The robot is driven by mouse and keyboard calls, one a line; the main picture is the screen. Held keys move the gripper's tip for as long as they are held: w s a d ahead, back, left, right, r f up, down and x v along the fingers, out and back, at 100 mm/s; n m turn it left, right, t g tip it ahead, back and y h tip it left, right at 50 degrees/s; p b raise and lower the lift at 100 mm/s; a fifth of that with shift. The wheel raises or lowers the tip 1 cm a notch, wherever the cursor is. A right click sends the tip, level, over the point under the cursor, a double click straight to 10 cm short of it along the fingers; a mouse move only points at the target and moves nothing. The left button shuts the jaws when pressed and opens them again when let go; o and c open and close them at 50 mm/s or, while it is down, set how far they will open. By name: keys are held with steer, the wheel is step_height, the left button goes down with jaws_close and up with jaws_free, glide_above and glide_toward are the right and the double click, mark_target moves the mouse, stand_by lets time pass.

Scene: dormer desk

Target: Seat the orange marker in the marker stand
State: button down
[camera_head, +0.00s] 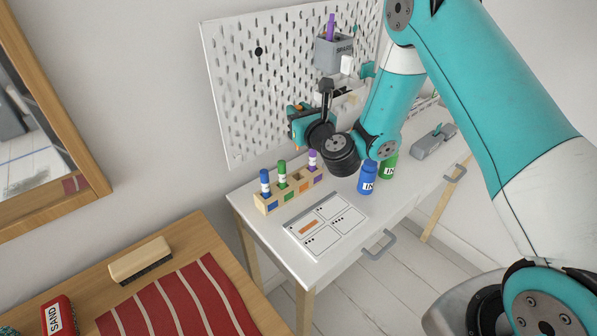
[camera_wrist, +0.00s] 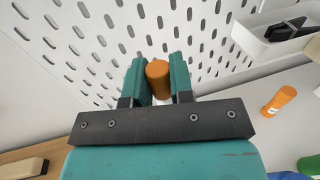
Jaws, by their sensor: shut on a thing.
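The orange marker (camera_wrist: 158,77) is between the two teal fingers of my gripper (camera_wrist: 158,82) in the wrist view. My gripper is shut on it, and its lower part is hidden. In the head view my gripper (camera_head: 300,122) is in front of the pegboard, above and behind the marker stand. The wooden marker stand (camera_head: 280,203) is on the white desk. It holds a blue marker (camera_head: 265,183), a green marker (camera_head: 282,173) and a purple marker (camera_head: 313,160). The place with the orange patch, between green and purple, is empty.
A printed card (camera_head: 338,240) lies in front of the stand. A blue bottle (camera_head: 367,178) and a green bottle (camera_head: 388,165) stand to its right. An orange bottle (camera_wrist: 279,101) shows in the wrist view. The pegboard (camera_head: 235,100) rises behind, with a grey cup (camera_head: 333,55).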

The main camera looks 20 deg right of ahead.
step_height(320, 180, down, 13)
steer(key=b, duration=1.1)
steer(key=shift+f+b, duration=0.2)
steer(key=shift+b, duration=0.15)
steer(key=shift+f, duration=0.15)
steer(key=c, duration=1)
jaws_free()
